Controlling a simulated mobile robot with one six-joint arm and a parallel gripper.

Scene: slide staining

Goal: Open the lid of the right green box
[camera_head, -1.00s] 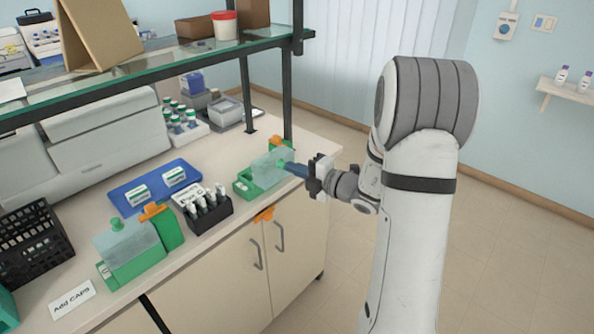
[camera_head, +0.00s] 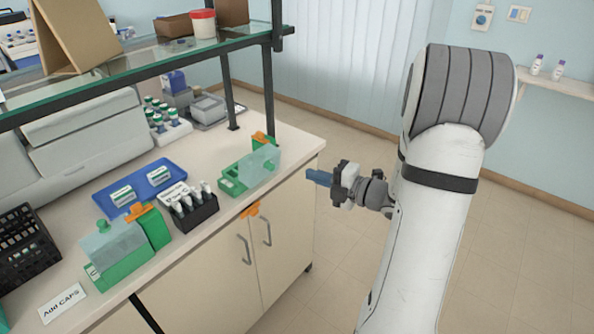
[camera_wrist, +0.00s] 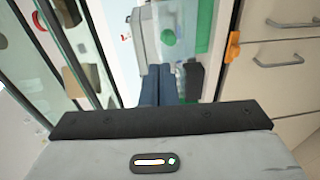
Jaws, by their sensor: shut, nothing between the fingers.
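The right green box (camera_head: 231,187) sits near the counter's front right corner. Its pale translucent lid (camera_head: 260,166) looks tilted over the green base, but I cannot tell how far it is open. My gripper (camera_head: 310,177), with blue fingers, is shut and empty. It is to the right of this box, clear of the lid. In the wrist view the shut fingers (camera_wrist: 156,84) point toward a round green part (camera_wrist: 168,38), which I cannot identify surely. The left green box (camera_head: 127,263) has a translucent lid with a green knob.
A black rack of bottles (camera_head: 195,211) stands between the two boxes. A blue tray (camera_head: 159,172) lies behind them. A glass shelf (camera_head: 150,66) on dark posts overhangs the counter. Cabinet doors are below, and open floor is at right.

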